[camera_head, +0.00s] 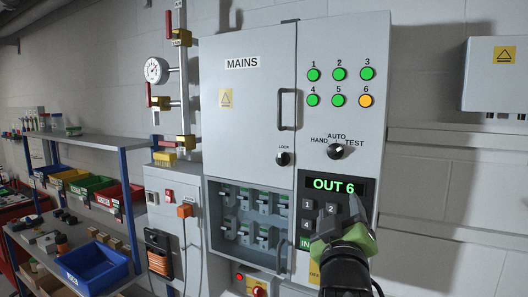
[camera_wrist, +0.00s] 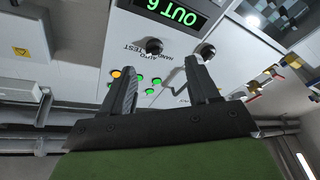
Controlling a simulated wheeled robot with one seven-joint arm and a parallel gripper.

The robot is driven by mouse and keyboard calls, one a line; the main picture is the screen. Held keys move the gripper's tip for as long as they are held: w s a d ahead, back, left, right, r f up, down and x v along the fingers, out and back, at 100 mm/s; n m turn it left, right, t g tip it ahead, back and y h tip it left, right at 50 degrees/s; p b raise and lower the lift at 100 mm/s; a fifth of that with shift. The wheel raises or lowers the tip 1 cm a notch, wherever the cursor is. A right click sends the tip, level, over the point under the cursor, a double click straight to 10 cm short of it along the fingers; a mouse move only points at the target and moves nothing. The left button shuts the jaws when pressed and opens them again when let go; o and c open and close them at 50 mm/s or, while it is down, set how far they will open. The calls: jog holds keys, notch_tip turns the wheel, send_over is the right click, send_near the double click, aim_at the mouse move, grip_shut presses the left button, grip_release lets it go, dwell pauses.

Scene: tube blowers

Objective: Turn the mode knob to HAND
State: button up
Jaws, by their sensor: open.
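The mode knob (camera_head: 335,152) is a black round knob on the right door of the grey MAINS cabinet (camera_head: 248,100). HAND is printed at its left, AUTO above it and TEST at its right. I cannot tell clearly which label its pointer faces. In the wrist view the mode knob (camera_wrist: 154,46) shows ahead, between the directions of the two fingers. My gripper (camera_head: 345,226) is open and empty, below the knob in front of the keypad, and does not touch the knob. Its two dark fingers (camera_wrist: 163,66) are spread apart in the wrist view.
A display (camera_head: 337,188) reads OUT 6 above a keypad (camera_head: 308,205) partly hidden by my gripper. Green lamps and an amber lamp (camera_head: 366,100) sit above the knob. A LOCK knob (camera_head: 283,159) and door handle (camera_head: 287,109) are to the left. Shelves with bins stand far left.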

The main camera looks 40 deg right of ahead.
notch_tip(320, 180, up, 3)
jog(key=n+p, duration=0.1)
jog(key=p, duration=0.4)
send_near(336, 152)
jog(key=shift+t+h, duration=0.3)
jog(key=shift+h, duration=0.1)
jog(key=x, duration=0.7)
jog(key=shift+w+d+f, duration=0.15)
jog(key=shift+f, duration=0.25)
jog(key=shift+w+d, duration=0.3)
jog(key=shift+a, duration=0.15)
jog(key=c, duration=1)
jog(key=shift+s, duration=0.1)
jog(key=shift+c, duration=0.2)
